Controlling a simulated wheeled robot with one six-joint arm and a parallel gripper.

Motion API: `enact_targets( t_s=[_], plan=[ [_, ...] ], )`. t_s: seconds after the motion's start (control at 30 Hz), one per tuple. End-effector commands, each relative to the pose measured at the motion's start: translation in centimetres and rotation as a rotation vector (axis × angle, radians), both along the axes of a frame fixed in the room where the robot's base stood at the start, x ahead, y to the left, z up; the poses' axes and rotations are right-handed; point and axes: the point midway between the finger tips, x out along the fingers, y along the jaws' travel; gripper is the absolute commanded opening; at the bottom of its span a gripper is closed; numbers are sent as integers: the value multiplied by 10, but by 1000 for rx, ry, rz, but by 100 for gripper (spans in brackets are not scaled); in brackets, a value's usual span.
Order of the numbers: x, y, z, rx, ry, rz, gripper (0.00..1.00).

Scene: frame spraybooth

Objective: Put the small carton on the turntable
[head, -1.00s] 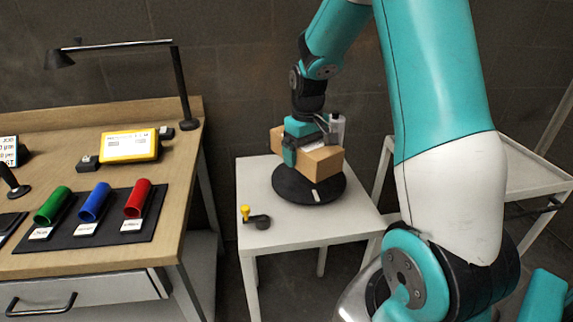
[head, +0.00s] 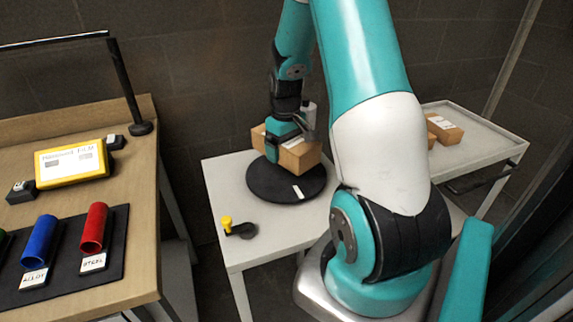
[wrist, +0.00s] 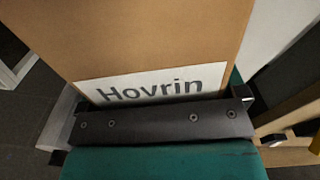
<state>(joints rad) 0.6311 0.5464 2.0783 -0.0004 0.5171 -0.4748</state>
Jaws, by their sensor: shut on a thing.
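A brown cardboard carton (head: 298,155) is at the black round turntable (head: 268,184) on the white table. My gripper (head: 284,142) is shut on the carton from above. In the wrist view the carton (wrist: 140,35) fills the upper middle, with a white label reading "Hovrin" (wrist: 155,84) by the gripper's dark bar. The carton is over the turntable's back part. I cannot tell whether its underside touches the disc. A white mark shows on the turntable's front right.
A small yellow-knobbed device (head: 238,228) stands on the white table (head: 225,190) in front of the turntable. A wooden bench (head: 140,230) with blue (head: 39,242) and red (head: 93,228) tubes is at left. A grey cart (head: 480,140) with more cartons (head: 444,130) is at right.

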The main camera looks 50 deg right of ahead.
Motion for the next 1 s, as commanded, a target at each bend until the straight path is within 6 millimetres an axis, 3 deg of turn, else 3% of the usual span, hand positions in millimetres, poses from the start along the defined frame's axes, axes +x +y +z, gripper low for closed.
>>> enact_targets(
  t_s=[0.5,0.87,0.9,0.93,1.0],
  plan=[
    [0,0,-56,1,1,-1,51],
    [0,0,-61,-1,-1,-1,51],
    [0,0,-61,0,-1,-1,95],
    [0,0,-61,0,-1,-1,100],
    [0,0,-61,0,-1,-1,100]
  ],
)
